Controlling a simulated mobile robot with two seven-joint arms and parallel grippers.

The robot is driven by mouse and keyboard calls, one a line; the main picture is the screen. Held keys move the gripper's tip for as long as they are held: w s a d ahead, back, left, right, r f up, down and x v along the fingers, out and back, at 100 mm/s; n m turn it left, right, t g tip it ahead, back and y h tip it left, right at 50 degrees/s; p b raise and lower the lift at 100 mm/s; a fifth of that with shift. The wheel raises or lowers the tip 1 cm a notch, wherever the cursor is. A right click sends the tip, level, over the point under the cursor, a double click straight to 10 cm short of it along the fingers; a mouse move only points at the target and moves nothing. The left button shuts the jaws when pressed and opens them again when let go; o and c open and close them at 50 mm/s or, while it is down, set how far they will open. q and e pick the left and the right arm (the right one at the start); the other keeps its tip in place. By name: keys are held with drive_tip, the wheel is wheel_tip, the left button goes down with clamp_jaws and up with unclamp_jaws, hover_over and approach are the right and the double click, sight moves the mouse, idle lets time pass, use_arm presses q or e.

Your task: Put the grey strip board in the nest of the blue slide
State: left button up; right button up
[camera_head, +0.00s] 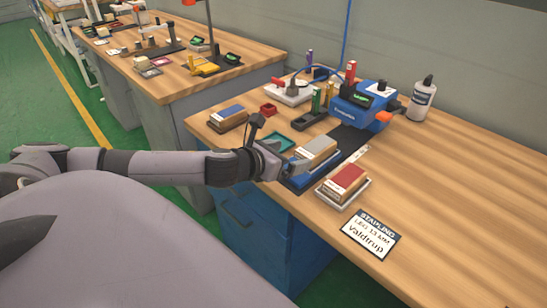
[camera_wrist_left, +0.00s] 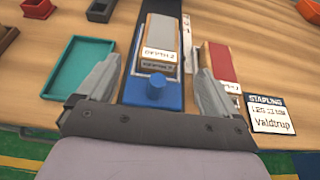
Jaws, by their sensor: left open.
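The grey strip board (camera_head: 317,149), a beige block with a grey top and white labels on its near end, lies flat on the blue slide (camera_head: 302,181). In the left wrist view the board (camera_wrist_left: 163,26) appears to lie lengthwise in the slide's nest. A round blue knob (camera_wrist_left: 156,88) stands on the near end of the slide (camera_wrist_left: 158,104). My left gripper (camera_head: 286,166) is open at this near end. In the left wrist view its fingers (camera_wrist_left: 162,78) are on either side of the knob, apart from it, with nothing held. My right gripper is not in view.
A red-topped board (camera_head: 345,180) sits on a white tray close right of the slide. A teal tray (camera_head: 279,143) is left. A blue-topped board (camera_head: 229,114) is farther left. A blue machine (camera_head: 358,108) stands behind, near a bottle (camera_head: 421,100). The right tabletop is mostly clear.

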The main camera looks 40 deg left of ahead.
use_arm(q)
drive_tip(key=shift+v, duration=2.55)
drive_tip(key=s+d+f+n+g, duration=0.35)
drive_tip(key=s+n, duration=0.35)
drive_tip(key=n, duration=0.5)
drive_tip(key=s+d+f+n+g+y, duration=0.1)
drive_tip(key=s+d+f+n+g, duration=0.2)
drive_tip(key=s+d+f+n, duration=0.55)
drive_tip(key=s+f+n+g, duration=0.1)
drive_tip(key=s+n+g, duration=0.3)
drive_tip(key=n, duration=1)
drive_tip(key=w+d+f+t+h+p, duration=0.2)
drive_tip(key=w+d+f+t, duration=0.1)
drive_tip(key=f+t, duration=0.3)
drive_tip(key=shift+w+f+t+p, duration=0.25)
drive_tip(key=shift+w+t+p, duration=0.15)
drive_tip(key=shift+w+t, duration=0.3)
drive_tip(key=shift+d, duration=0.1)
